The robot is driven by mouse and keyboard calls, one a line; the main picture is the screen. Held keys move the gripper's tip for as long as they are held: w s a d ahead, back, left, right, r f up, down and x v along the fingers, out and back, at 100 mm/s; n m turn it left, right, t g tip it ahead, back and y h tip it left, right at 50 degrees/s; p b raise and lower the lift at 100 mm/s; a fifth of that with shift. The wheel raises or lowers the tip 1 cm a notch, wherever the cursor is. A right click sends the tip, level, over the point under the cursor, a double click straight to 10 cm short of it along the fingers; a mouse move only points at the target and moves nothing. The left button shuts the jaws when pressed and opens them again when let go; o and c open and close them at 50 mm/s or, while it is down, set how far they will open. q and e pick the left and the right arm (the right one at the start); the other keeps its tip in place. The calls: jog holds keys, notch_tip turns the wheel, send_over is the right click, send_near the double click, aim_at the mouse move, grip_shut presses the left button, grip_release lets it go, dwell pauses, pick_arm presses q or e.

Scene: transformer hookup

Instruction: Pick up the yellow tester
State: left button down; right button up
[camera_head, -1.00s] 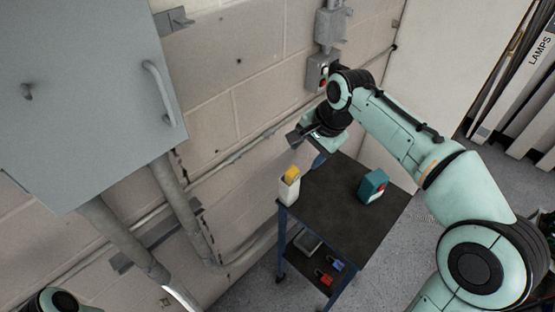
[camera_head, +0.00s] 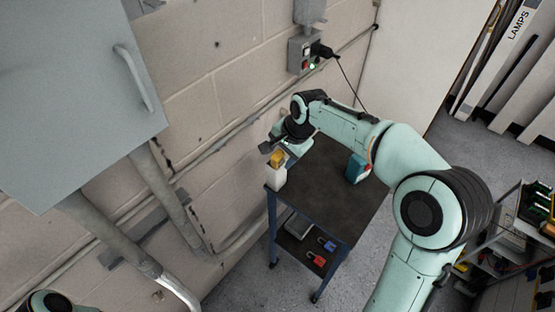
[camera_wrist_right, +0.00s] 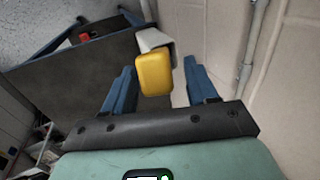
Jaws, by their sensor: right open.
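The yellow tester (camera_head: 276,176), a white body with a yellow top, stands at the left corner of the dark cart top (camera_head: 327,197). My right gripper (camera_head: 270,150) is just above and behind it in the head view. In the right wrist view, the tester's yellow end (camera_wrist_right: 155,74) shows between the two blue fingers of my open right gripper (camera_wrist_right: 161,84), with a gap on each side. No grip on it shows. My left gripper is out of view; only a bit of my left arm shows at the lower left.
A teal device (camera_head: 357,168) stands at the cart's right side, partly behind my right arm. A red padlock (camera_head: 317,260) and a blue one lie on the lower shelf. The block wall and a conduit (camera_head: 228,140) run close behind the cart. A grey cabinet (camera_head: 75,90) hangs at the left.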

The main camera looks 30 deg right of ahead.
jog(key=shift+w+a+f, duration=0.1)
jog(key=shift+w+f, duration=0.15)
jog(key=shift+f, duration=0.4)
grip_shut()
jog(key=shift+r, duration=0.1)
